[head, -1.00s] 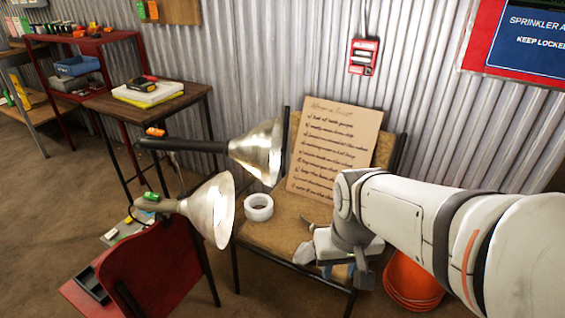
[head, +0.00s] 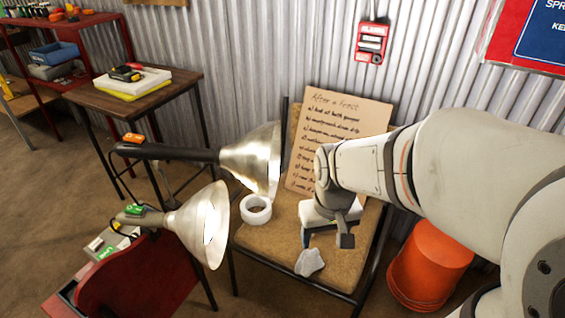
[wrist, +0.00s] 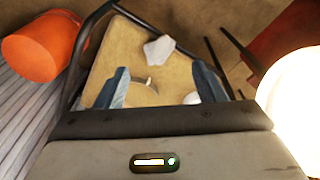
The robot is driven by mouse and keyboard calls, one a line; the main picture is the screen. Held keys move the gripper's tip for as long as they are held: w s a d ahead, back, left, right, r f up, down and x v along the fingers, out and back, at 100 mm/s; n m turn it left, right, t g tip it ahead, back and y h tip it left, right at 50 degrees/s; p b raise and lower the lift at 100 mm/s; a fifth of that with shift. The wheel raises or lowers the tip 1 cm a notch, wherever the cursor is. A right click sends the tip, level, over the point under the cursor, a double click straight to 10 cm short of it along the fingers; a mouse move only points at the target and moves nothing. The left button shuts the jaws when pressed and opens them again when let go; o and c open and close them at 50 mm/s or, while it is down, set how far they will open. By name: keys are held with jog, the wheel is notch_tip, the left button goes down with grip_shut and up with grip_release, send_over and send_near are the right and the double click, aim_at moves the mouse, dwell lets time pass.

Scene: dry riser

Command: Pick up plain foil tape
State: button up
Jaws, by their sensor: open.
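A pale roll of tape (head: 256,210) lies flat on the tan seat of a chair, left of my gripper in the head view. It has no visible print. A white shape at the right finger's edge in the wrist view (wrist: 192,98) looks like part of this roll, mostly hidden. My gripper (head: 326,240) is open and empty above the seat. Its two blue-grey fingers also show in the wrist view (wrist: 158,82), with a thin curved grey item (wrist: 150,86) on the seat between them.
A crumpled grey-white cloth (head: 309,262) lies near the seat's front edge. Two metal lamp shades (head: 252,160) (head: 203,222) stand close left of the tape. A handwritten board (head: 335,135) leans behind. An orange bucket (head: 428,265) stands right of the chair.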

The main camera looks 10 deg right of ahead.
aim_at(308, 258)
jog(key=o, duration=0.6)
jog(key=shift+n+g, duration=0.4)
jog(key=shift+n, duration=0.1)
jog(key=w+f, duration=0.2)
jog(key=f, duration=0.2)
jog(key=w+f, duration=0.5)
jog(key=f, duration=0.2)
jog(key=shift+w+d+f, duration=0.1)
jog(key=shift+w+f, duration=0.2)
jog(key=f, duration=0.3)
jog(key=w+f+b, duration=0.1)
jog(key=f, duration=0.2)
jog(key=w+f, duration=0.1)
jog(key=f, duration=0.2)
jog(key=shift+w+f, duration=0.15)
jog(key=shift+f, duration=0.15)
jog(key=shift+w+f+b, duration=0.1)
jog(key=shift+f+b, duration=1.35)
jog(key=shift+f, duration=1.15)
